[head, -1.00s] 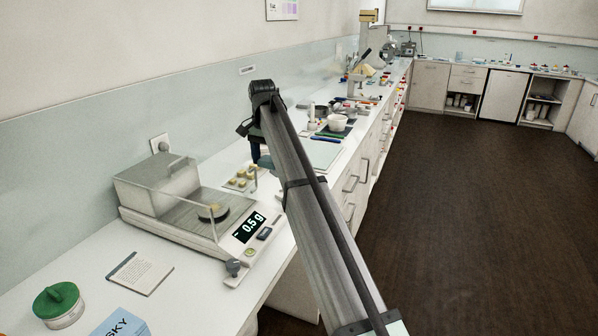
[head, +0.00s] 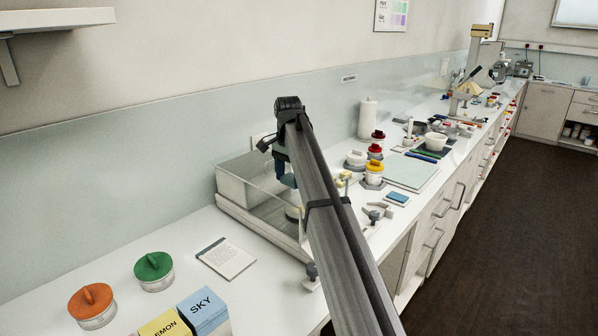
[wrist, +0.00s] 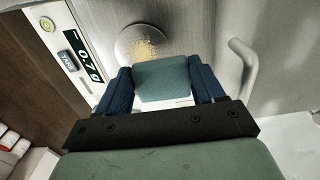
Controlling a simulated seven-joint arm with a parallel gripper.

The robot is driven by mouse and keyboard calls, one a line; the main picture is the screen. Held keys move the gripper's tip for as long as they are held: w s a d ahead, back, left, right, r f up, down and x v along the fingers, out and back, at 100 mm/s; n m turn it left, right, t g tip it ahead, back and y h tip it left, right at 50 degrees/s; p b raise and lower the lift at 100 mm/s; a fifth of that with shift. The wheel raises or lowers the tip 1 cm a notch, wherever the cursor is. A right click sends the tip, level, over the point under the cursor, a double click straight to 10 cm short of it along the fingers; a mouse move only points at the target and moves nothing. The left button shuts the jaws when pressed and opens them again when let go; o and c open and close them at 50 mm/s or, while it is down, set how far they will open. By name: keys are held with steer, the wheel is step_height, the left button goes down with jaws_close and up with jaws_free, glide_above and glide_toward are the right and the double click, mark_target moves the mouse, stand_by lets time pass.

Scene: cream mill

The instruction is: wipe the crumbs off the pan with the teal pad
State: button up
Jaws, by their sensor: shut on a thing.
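In the wrist view, my gripper (wrist: 162,82) is shut on the teal pad (wrist: 163,77), held between its two dark blue fingers. The pan (wrist: 125,43) is a round metal disc on the balance, just beyond the pad. Yellowish crumbs (wrist: 146,50) lie on it in a patch close to the pad's far edge. Whether the pad touches the pan cannot be told. In the head view, my gripper (head: 287,180) points down over the balance (head: 243,214).
The balance's clear walls surround the pan. A notepad (head: 226,257), green-lidded jar (head: 154,271), orange-lidded jar (head: 92,305) and SKY box (head: 203,312) stand at the front left. Red- and yellow-lidded jars (head: 374,172) stand beyond the balance.

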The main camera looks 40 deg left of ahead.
steer(key=shift+f, duration=3.2)
steer(key=shift+d+f, duration=0.65)
steer(key=shift+d, duration=2.8)
steer(key=shift+w+a, duration=0.1)
steer(key=shift+a, duration=3.5)
steer(key=shift+d, duration=3.65)
steer(key=shift+a, duration=1.85)
steer(key=shift+a+r, duration=0.1)
steer(key=shift+a, duration=1.65)
steer(key=shift+d+r, duration=0.1)
steer(key=shift+r, duration=3.8)
